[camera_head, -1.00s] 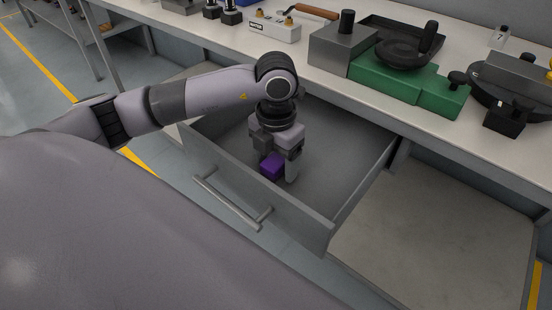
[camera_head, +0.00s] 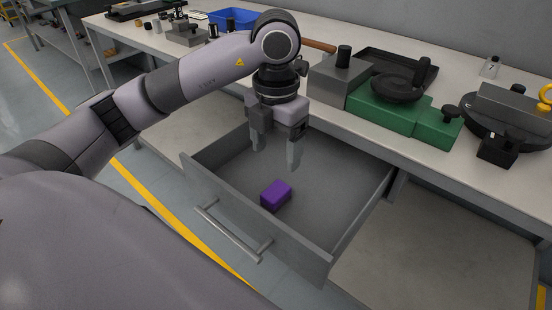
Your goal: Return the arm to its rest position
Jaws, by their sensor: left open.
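My left gripper (camera_head: 276,155) hangs pointing down above the open drawer, with its two fingers apart and nothing between them. A purple block (camera_head: 276,195) lies on the drawer floor below and clear of the fingers. The grey drawer (camera_head: 335,185) is pulled out from under the workbench, with a bar handle (camera_head: 232,234) on its front. My left arm reaches in from the left, raised over the drawer. My right gripper is not in view.
The workbench (camera_head: 440,165) runs along the back. On it stand a green machine base (camera_head: 395,108) with a dark round top, a grey block (camera_head: 338,78), a black round fixture (camera_head: 510,115) and a blue bin (camera_head: 232,18). A lower shelf (camera_head: 430,235) is at right.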

